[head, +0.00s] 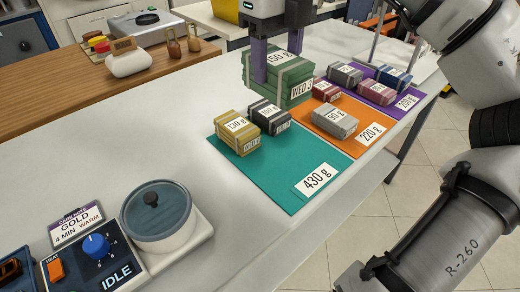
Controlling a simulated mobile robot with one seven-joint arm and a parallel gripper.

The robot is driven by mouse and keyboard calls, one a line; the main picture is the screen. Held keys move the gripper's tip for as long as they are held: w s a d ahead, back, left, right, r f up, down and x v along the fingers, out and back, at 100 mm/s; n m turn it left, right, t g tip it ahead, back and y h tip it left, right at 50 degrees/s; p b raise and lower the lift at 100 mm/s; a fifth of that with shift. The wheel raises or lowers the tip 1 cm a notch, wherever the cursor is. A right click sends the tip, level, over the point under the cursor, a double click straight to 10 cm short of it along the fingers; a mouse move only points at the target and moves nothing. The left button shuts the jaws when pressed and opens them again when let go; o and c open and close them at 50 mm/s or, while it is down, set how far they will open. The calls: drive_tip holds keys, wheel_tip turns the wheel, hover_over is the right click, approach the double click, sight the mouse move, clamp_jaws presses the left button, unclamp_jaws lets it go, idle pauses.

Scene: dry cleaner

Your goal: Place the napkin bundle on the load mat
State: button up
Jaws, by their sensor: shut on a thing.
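My gripper (277,56) points down at the upper middle, its two purple fingers shut on a large green napkin bundle (290,94) with pale bands. Its tags read about 150 g and WED 3. The bundle is level, at the far edge of the teal mat (265,178), which is tagged 430 g; I cannot tell whether its underside touches anything. A yellow bundle (239,140) tagged 130 g and a dark bundle (269,117) lie on the teal mat, just in front of the green one.
A purple mat (408,110) tagged 200 g holds several bundles. A round lidded pot (158,215) and control box (95,262) stand front left. The teal mat's front is clear.

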wheel_tip(320, 180, down, 20)
drive_tip(key=shift+r+b, duration=0.1)
drive_tip(key=shift+b, duration=0.3)
drive_tip(key=shift+f, duration=0.25)
drive_tip(key=o, duration=1.1)
drive_tip(key=shift+c, duration=0.2)
drive_tip(key=shift+r, duration=0.1)
wheel_tip(320, 180, up, 12)
drive_tip(key=shift+r, duration=0.1)
